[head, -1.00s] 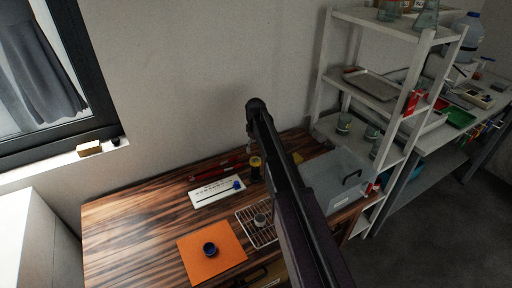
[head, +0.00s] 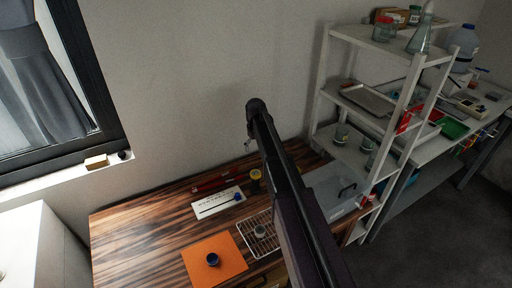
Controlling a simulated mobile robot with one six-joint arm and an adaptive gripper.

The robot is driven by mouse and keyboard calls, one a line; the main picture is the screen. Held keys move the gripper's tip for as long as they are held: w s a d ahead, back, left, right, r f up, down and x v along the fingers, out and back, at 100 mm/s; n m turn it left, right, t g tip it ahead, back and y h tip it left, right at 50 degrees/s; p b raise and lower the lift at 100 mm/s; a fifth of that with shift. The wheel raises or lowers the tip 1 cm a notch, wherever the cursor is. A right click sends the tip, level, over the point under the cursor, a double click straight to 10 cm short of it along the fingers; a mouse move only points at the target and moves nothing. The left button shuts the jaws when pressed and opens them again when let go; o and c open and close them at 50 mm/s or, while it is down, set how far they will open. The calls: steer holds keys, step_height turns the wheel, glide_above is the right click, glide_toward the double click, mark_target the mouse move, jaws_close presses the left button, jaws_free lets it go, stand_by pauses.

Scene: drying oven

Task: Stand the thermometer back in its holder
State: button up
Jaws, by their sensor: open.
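A white card (head: 207,209) with dark print lies on the wooden table, left of my arm. A thin dark rod (head: 214,206) lies flat along it, and a small blue piece (head: 238,197) sits at its right end. The rod may be the thermometer; it is too small to be sure. A dark blue round cup (head: 212,260) stands on an orange mat (head: 229,247) in front. I cannot tell which thing is the holder. My dark arm crosses the middle of the view, and I cannot make out my gripper's jaws behind it.
A wire rack (head: 249,239) with a small grey round piece (head: 260,231) stands beside the mat. A red tool (head: 212,184) and a yellow-topped dark item (head: 256,174) are at the back. A grey bin (head: 327,190) and white shelf unit (head: 399,57) are right. The table's left is clear.

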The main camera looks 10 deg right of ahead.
steer(key=shift+r+m+p, duration=0.35)
steer(key=shift+r+m, duration=0.25)
stand_by(0.5)
steer(key=s+m, duration=0.3)
steer(key=s, duration=2.6)
steer(key=shift+d, duration=0.1)
steer(key=c, duration=0.6)
